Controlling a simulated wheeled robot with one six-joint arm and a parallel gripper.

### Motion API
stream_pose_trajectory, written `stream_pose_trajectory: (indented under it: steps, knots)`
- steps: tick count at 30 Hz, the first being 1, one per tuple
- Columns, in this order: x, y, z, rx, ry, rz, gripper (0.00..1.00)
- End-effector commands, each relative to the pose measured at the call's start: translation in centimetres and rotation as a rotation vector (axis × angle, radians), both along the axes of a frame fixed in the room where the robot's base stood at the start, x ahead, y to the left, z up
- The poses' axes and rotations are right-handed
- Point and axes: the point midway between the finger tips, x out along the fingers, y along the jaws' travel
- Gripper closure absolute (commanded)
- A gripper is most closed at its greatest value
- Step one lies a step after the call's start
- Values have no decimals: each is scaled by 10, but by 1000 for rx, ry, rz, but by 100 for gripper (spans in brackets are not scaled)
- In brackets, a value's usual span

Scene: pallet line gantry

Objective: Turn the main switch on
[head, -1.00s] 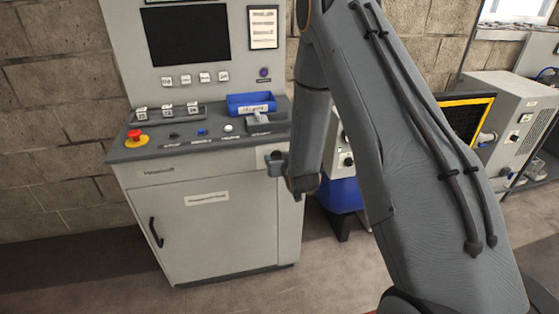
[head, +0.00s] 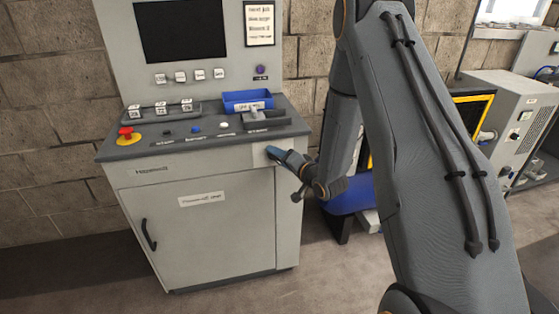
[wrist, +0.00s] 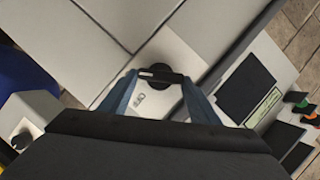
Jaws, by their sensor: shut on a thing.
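The handle lies nearly level across that picture. My gripper (wrist: 160,82) has one finger at each end of the handle and is shut on it. In the head view my gripper (head: 277,156) is at the upper right front of the grey control cabinet (head: 215,235). There it hides the handle, and only part of the pale plate (head: 260,156) shows.
The cabinet's desk carries a red emergency button (head: 127,135), small buttons and a blue tray (head: 248,100). A blue-based unit (head: 345,200) stands close on the right, behind my arm. Open floor lies in front of the cabinet.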

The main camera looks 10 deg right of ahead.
Motion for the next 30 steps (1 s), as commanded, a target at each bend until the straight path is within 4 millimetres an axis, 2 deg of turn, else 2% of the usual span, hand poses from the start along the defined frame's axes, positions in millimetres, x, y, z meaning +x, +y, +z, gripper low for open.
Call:
stream_pose_trajectory:
  steps: [15, 30]
  knots:
    - [1, -3, -8, 441, -2, -2, 66]
    - [0, -4, -9, 613, 0, -3, 66]
